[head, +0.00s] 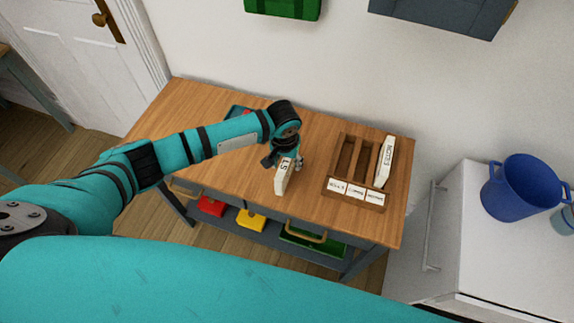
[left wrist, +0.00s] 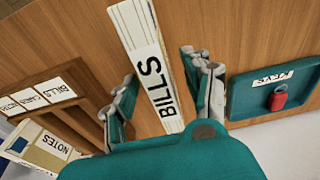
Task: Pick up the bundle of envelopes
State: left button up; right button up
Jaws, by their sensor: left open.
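A white bundle of envelopes marked BILLS (head: 282,181) stands on the wooden table (head: 225,106), below my left gripper (head: 283,160). In the left wrist view the bundle (left wrist: 150,62) lies between the two spread fingers of the left gripper (left wrist: 160,75), with a gap on each side. The left gripper is open, and its palm hides the bundle's near end. My right gripper is not in view.
A wooden sorter (head: 345,161) with label cards stands to the right. A NOTES bundle (head: 386,160) is in its right compartment. A teal tray (left wrist: 240,97) with a red tag (left wrist: 278,98) lies on the other side. A blue bucket (head: 522,188) stands on a white cabinet.

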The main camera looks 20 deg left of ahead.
pick_arm(q)
jog(key=shift+c, duration=0.4)
grip_shut()
jog(key=shift+r, duration=0.1)
